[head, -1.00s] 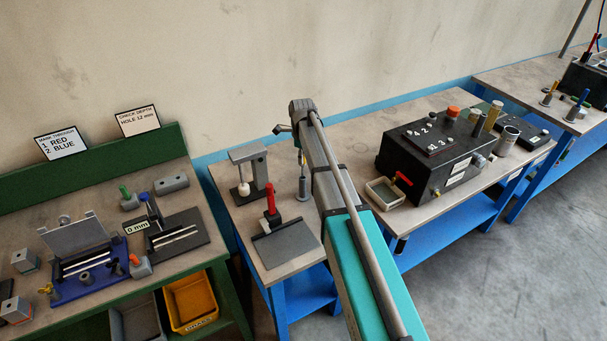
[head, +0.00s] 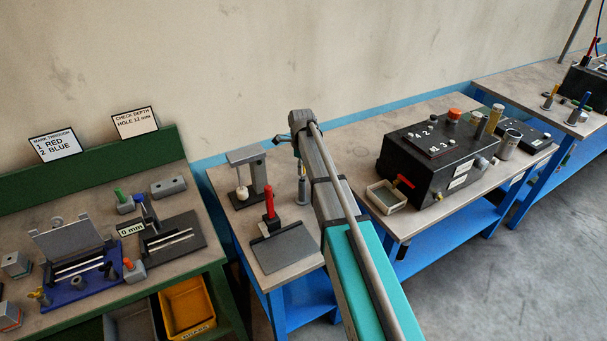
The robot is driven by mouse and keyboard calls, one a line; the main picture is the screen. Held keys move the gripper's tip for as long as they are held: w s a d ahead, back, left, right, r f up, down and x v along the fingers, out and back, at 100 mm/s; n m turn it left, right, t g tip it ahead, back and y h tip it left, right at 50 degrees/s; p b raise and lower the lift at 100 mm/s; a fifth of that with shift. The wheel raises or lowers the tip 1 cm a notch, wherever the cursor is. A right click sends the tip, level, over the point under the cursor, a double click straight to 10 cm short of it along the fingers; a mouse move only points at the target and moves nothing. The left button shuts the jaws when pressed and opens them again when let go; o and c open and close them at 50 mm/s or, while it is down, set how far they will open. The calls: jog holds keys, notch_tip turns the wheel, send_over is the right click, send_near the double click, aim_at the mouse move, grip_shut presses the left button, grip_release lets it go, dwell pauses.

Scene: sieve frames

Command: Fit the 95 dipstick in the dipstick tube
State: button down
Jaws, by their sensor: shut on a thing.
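My arm reaches up the middle of the head view, and its wrist bends over at the top. My gripper (head: 285,138) is small, dark and mostly hidden by the wrist. A thin stick (head: 301,169) with a bit of yellow shows just below it, taken as the 95 dipstick; no label is readable. Its lower end meets a grey upright holder (head: 303,190) on the middle bench. I cannot tell whether it sits inside. My gripper is shut on this stick, though the fingertips are not clear. I cannot pick out the dipstick tube with certainty.
A black box with numbers (head: 424,175) stands right of my arm, with a small tray (head: 387,197) at its corner. A grey press-like stand (head: 247,172) and a red-handled tool (head: 270,205) are left of the holder. The left bench is crowded with fixtures.

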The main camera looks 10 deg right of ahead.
jog(key=shift+f+b, duration=0.7)
jog(key=shift+f, duration=0.35)
jog(key=shift+f+b, duration=0.3)
jog(key=shift+c, duration=2.3)
grip_release()
jog(key=shift+r, duration=0.1)
notch_tip(320, 180, up, 12)
jog(key=p, duration=1.2)
jog(key=shift+r+p, duration=0.25)
jog(key=shift+p, duration=0.1)
